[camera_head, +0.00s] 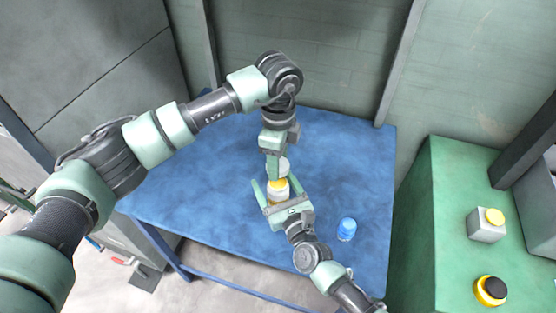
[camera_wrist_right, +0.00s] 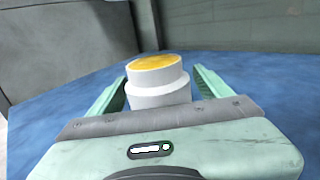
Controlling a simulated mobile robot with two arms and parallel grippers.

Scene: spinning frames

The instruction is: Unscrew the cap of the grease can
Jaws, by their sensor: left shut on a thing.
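The grease can (camera_head: 278,195) is white and stands upright on the blue table. Its round top shows yellow-orange and bare, with no cap on it, in the right wrist view (camera_wrist_right: 158,85). A white cap (camera_head: 284,165) is just above the can, at the fingers of my left gripper (camera_head: 274,172), which points down and is shut on it. The fingers partly hide the cap. My right gripper (camera_head: 275,179) is open, with one finger on each side of the can and gaps showing beside it. The left gripper is outside the right wrist view.
A small blue and white container (camera_head: 346,231) stands on the blue table (camera_head: 215,205), right of my right gripper. A green cabinet (camera_head: 450,215) at the right carries a grey box with a yellow button (camera_head: 487,226) and a yellow-black button (camera_head: 491,290). The table's left side is clear.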

